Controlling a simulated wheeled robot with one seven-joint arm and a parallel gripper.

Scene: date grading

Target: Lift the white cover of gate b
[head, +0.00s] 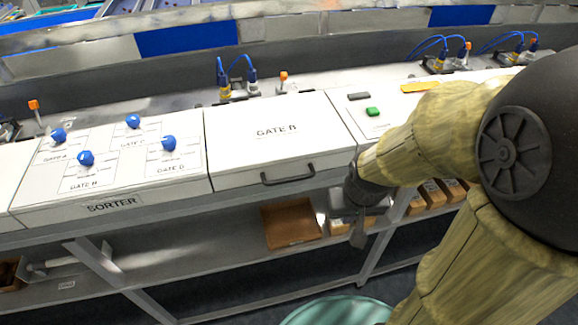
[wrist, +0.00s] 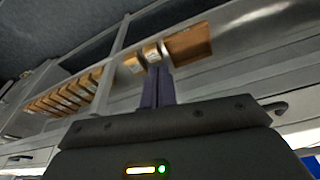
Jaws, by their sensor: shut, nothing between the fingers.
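The white cover of gate b (head: 262,152) is a flat, closed lid marked GATE B in the middle of the bench in the head view. Its dark bar handle (head: 288,175) is on the front edge. My gripper (head: 358,238) is to the right of the handle and lower, in front of the bench, apart from the cover. Its fingers are together and empty, and they also show in the wrist view (wrist: 158,86). The wrist view looks at the shelf below the bench and does not clearly show the cover's top.
Left of the cover is the white sorter panel (head: 108,205) with several blue knobs. Right of it is a panel with a green button (head: 373,111). A brown box (head: 290,224) and several cartons (head: 436,196) stand on the shelf below. A teal round thing (head: 336,312) is on the floor.

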